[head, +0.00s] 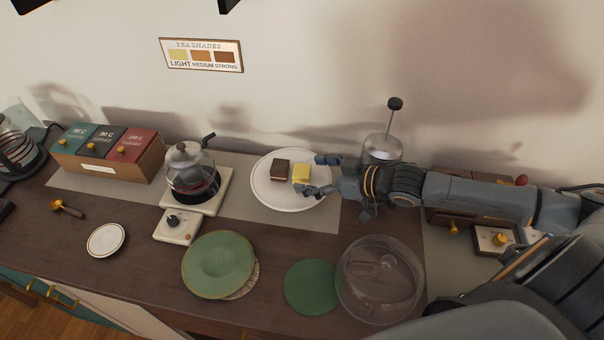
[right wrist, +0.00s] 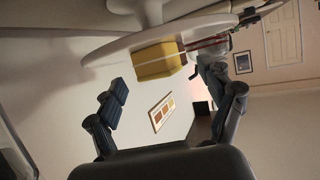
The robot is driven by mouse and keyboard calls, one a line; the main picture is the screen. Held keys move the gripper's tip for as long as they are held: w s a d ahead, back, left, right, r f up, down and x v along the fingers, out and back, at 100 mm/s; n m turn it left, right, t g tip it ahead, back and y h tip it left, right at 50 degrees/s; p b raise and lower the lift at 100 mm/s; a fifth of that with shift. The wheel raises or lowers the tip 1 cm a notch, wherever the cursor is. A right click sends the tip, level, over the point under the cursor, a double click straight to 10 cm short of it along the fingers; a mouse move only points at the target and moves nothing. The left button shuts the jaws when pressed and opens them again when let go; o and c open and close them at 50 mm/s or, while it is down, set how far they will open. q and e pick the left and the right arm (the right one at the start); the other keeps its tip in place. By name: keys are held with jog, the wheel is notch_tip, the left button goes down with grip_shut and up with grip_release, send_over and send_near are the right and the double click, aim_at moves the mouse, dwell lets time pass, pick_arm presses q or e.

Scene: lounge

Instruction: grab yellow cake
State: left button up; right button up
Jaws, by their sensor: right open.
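The yellow cake (head: 301,174) is a small yellow cube on a white plate (head: 290,203), just right of a brown cake (head: 281,168). My right gripper (head: 323,175) reaches in from the right, its two fingers spread at the cake's right side. In the right wrist view the yellow cake (right wrist: 157,60) appears ahead of and between the open fingers (right wrist: 163,88), nearer the far ends, with nothing gripped. Contact with the fingers cannot be told. My left gripper is not in view.
A glass jar with a plunger (head: 382,149) stands close behind my right wrist. A glass dome (head: 380,282), a green mat (head: 312,287) and a green plate (head: 219,264) lie in front. A teapot on a warmer (head: 190,172) stands left of the white plate.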

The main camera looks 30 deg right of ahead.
aim_at(302, 170)
jog(key=shift+x, duration=1.7)
jog(key=c, duration=1.3)
